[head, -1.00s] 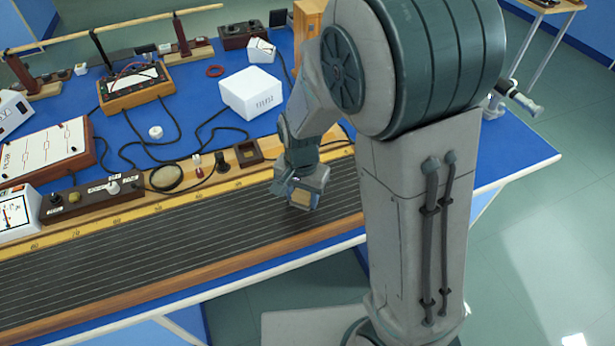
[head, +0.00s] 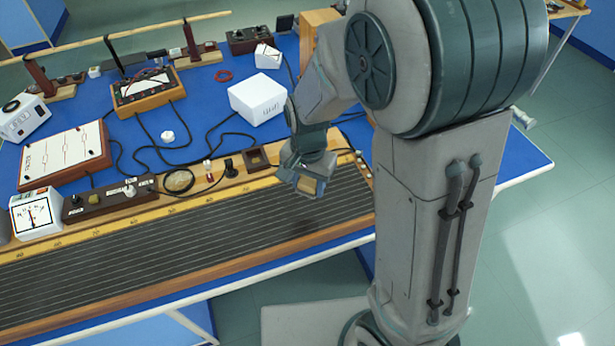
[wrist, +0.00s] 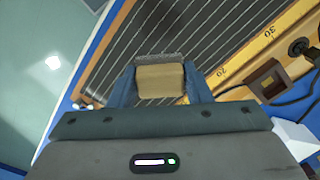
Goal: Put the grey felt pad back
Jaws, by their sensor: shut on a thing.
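My gripper (head: 309,187) is shut on a small tan block with a grey fuzzy layer along its far edge. I take this to be the grey felt pad (wrist: 160,58); the tan block (wrist: 160,80) sits between the two blue fingers in the wrist view. The gripper holds it over the dark, ribbed long board on the bench, near its right end. A brown square frame with a dark opening (head: 257,158) sits on the yellow scale strip, left of and behind the gripper. It also shows at the right of the wrist view (wrist: 270,82).
A black knob (head: 229,166) and a round ring (head: 179,180) stand left of the square frame. A white box (head: 257,98) is behind it. Black cables (head: 215,130) lie on the blue bench top. The ribbed board (head: 200,240) is clear to the left.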

